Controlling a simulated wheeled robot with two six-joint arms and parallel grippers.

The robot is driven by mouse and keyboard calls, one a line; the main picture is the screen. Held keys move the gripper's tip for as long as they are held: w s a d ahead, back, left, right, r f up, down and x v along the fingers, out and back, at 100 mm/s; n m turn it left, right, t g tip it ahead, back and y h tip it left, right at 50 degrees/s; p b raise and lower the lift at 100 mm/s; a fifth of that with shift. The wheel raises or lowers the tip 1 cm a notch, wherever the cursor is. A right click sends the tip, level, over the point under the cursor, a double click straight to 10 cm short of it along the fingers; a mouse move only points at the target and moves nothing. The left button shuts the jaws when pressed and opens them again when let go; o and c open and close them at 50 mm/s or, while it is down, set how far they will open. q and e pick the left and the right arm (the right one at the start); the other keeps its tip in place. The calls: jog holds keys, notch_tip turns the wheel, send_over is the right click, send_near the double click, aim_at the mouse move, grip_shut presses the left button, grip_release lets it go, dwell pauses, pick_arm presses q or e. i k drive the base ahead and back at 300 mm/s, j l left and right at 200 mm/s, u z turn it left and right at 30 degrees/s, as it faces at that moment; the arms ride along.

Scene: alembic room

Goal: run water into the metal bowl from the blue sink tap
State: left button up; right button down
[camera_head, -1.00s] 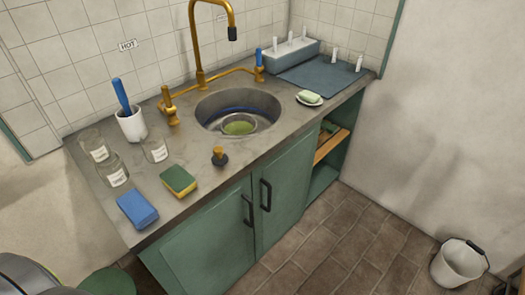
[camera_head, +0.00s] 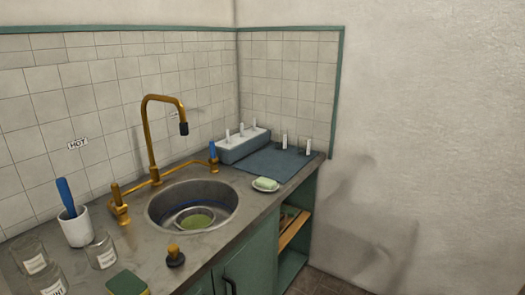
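The round sink basin (camera_head: 160,204) is set in the grey counter. A small metal bowl (camera_head: 194,212) sits in it, with something green inside and a blue ring-like line around it. The brass tap spout (camera_head: 149,135) arches above the basin and ends in a dark nozzle (camera_head: 184,129). The blue tap handle (camera_head: 213,152) stands upright on the right end of the brass pipe. A brass handle (camera_head: 117,200) stands on the left end, below a HOT label (camera_head: 78,144). No water stream is visible. Neither of my grippers shows.
A white cup (camera_head: 76,230) with a blue-handled tool and several glass jars (camera_head: 101,252) stand left. A dark stopper (camera_head: 175,259) and a sponge (camera_head: 127,284) lie in front. Soap on a dish (camera_head: 266,184), a blue mat (camera_head: 262,162) and a rack (camera_head: 243,149) are right.

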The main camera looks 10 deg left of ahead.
aim_at(213, 159)
jog(key=u, duration=1.2)
jog(key=i+l+u, duration=0.1)
jog(key=l+u, duration=0.35)
jog(key=i+l+u, duration=0.1)
jog(key=l+u, duration=0.65)
jog(key=u, duration=0.15)
jog(key=l+u, duration=0.45)
jog(key=k+j, duration=0.05)
jog(key=j, duration=0.05)
